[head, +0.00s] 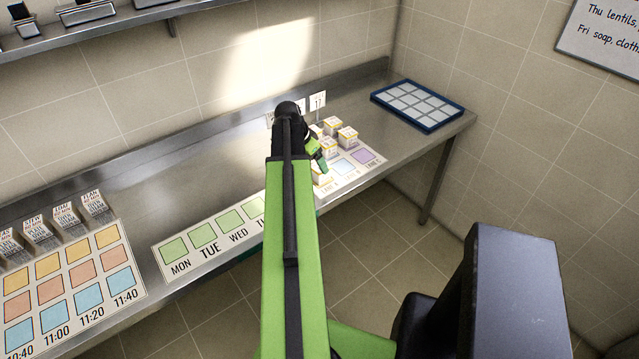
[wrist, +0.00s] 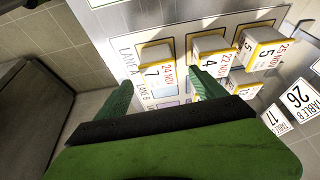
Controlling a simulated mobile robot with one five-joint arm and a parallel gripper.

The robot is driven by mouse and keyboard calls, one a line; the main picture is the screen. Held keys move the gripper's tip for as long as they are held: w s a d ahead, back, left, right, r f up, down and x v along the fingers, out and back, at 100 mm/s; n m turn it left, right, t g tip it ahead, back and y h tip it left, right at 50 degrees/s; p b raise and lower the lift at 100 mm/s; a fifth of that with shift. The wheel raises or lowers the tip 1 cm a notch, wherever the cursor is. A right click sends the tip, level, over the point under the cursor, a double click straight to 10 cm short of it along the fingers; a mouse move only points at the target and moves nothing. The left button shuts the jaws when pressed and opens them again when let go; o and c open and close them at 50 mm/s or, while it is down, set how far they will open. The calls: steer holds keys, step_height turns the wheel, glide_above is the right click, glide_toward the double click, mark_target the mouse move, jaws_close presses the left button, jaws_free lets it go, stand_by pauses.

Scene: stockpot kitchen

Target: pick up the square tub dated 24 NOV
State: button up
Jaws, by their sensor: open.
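Several square white tubs with yellow bands stand in a group in the wrist view. The leftmost tub (wrist: 154,54) carries a big 7 and a sideways date that seems to read 24 NOV, though the print is small. My gripper (wrist: 162,80) is open, with one green finger to the left of this tub and the other to its right, close to the tub beside it. No contact shows. That neighbouring tub (wrist: 211,46) carries a 4, with a date that seems to read 22 NOV. In the head view my arm partly hides the tubs (head: 348,136).
Another tub (wrist: 266,48) seems dated 25 NOV. Table cards (wrist: 299,97) stand at the right. A blue gridded tray (head: 417,105) lies at the counter's far end. A weekday mat (head: 205,236) and a timed mat (head: 70,285) lie to the left.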

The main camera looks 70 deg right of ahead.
steer(key=shift+s+d+f, duration=0.1)
steer(key=shift+f, duration=0.1)
steer(key=b+x, duration=0.4)
steer(key=x, duration=0.1)
steer(key=shift+s+d+f+b, duration=0.1)
steer(key=shift+s+d+b, duration=0.1)
steer(key=shift+b, duration=0.15)
steer(key=shift+r, duration=0.2)
steer(key=shift+a, duration=0.1)
steer(key=c, duration=1.6)
steer(key=shift+r+p, duration=0.1)
steer(key=shift+p, duration=0.2)
